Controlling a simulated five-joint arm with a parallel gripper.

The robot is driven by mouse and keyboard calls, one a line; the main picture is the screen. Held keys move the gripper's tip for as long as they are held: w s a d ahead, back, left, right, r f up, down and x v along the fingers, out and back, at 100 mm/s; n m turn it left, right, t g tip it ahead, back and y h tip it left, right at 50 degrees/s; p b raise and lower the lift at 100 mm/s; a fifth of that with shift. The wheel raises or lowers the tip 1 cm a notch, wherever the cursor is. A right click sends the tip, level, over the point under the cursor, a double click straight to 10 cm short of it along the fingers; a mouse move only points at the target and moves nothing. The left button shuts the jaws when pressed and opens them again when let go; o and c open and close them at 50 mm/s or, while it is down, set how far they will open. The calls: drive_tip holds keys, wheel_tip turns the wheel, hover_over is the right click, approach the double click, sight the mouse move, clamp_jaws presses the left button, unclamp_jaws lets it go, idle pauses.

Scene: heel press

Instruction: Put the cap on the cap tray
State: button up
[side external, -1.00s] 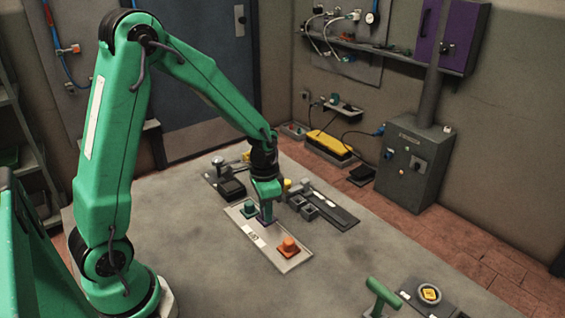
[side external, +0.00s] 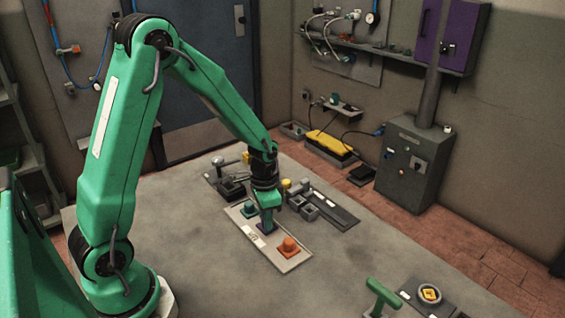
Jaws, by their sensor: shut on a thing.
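On the same plate are a green knob (side external: 248,209) at the far end and an orange knob (side external: 289,245) at the near end. A dark tray (side external: 340,212) with grey square cups (side external: 309,211) lies just right; whether it is the cap tray is unclear.
A dark fixture with a round-topped post (side external: 218,162) stands behind left of my gripper. A yellow knob (side external: 286,184) stands behind right. A green T-handle (side external: 382,295) and a panel with a yellow disc (side external: 429,294) are at the near right. The table between is clear.

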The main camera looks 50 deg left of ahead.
drive_tip(key=shift+f, duration=0.35)
idle(0.5)
drive_tip(key=o, duration=1)
drive_tip(key=shift+o, duration=0.2)
drive_tip(key=shift+r, duration=0.1)
drive_tip(key=shift+r, duration=3.85)
drive_tip(key=shift+s+d+r, duration=0.1)
drive_tip(key=shift+r, duration=0.15)
drive_tip(key=s+d+r+n+t, duration=0.1)
drive_tip(key=s+d+r+t, duration=0.1)
drive_tip(key=s+r, duration=0.5)
drive_tip(key=s+d+r+n+t, duration=0.2)
drive_tip(key=s+r+t, duration=0.1)
drive_tip(key=s+r, duration=0.4)
drive_tip(key=shift+d+r+n+t, duration=0.3)
drive_tip(key=shift+d+r, duration=0.05)
